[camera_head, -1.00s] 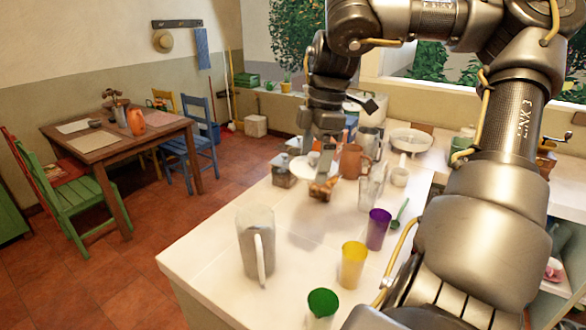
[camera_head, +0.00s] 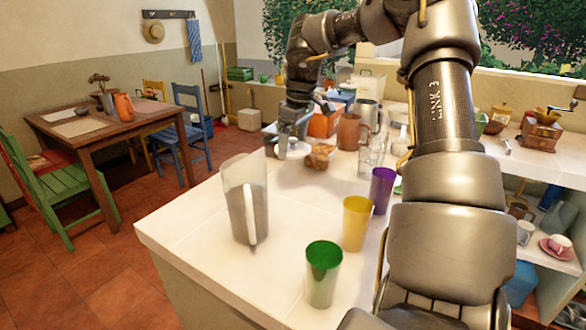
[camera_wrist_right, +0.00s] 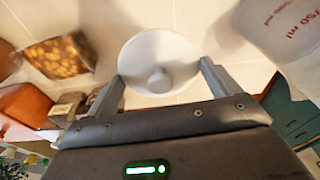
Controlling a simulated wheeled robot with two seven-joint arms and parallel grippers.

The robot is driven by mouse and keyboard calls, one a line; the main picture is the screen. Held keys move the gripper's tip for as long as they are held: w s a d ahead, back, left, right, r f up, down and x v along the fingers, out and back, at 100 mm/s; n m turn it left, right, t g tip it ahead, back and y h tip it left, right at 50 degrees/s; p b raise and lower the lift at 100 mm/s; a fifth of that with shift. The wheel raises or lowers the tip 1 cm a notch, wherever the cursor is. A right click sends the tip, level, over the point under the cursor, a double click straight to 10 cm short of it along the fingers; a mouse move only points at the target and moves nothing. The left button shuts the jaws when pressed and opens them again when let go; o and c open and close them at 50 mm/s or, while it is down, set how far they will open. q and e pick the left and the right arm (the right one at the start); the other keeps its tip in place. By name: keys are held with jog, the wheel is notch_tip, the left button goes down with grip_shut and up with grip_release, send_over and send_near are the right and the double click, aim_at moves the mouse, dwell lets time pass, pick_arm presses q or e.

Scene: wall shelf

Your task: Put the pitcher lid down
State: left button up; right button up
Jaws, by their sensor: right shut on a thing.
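My right gripper (camera_head: 287,150) is at the far left part of the counter, left of a small brown patterned item. In the right wrist view, its two fingers (camera_wrist_right: 163,70) are shut on opposite sides of the round white pitcher lid (camera_wrist_right: 155,50), knob facing the camera. Counter surface lies behind the lid; I cannot tell whether it touches. My left gripper is out of view.
The brown patterned item (camera_head: 320,157) is close to the right gripper. A brown mug (camera_head: 350,132) stands behind it. Purple (camera_head: 382,190), yellow (camera_head: 356,225) and green (camera_head: 323,275) cups stand along the right. The counter (camera_head: 185,225) is bare left of the pitcher.

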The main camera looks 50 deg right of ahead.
jog(key=shift+w+d+f+m+b, duration=0.25)
jog(key=shift+w+d+f, duration=0.15)
jog(key=shift+d+f, duration=0.15)
jog(key=shift+w+d+f+m+b, duration=0.25)
jog(key=shift+w+d+f, duration=0.15)
jog(key=shift+f, duration=0.2)
jog(key=shift+w+d, duration=0.1)
jog(key=shift+d, duration=0.1)
send_over(291, 186)
jog(key=f, duration=0.5)
jog(key=shift+d, duration=0.25)
jog(key=shift+s+a+f, duration=0.1)
jog(key=shift+s+f, duration=0.15)
jog(key=shift+f, duration=0.05)
notch_tip(291, 186, down, 4)
jog(key=shift+r, duration=0.1)
jog(key=shift+f, duration=0.3)
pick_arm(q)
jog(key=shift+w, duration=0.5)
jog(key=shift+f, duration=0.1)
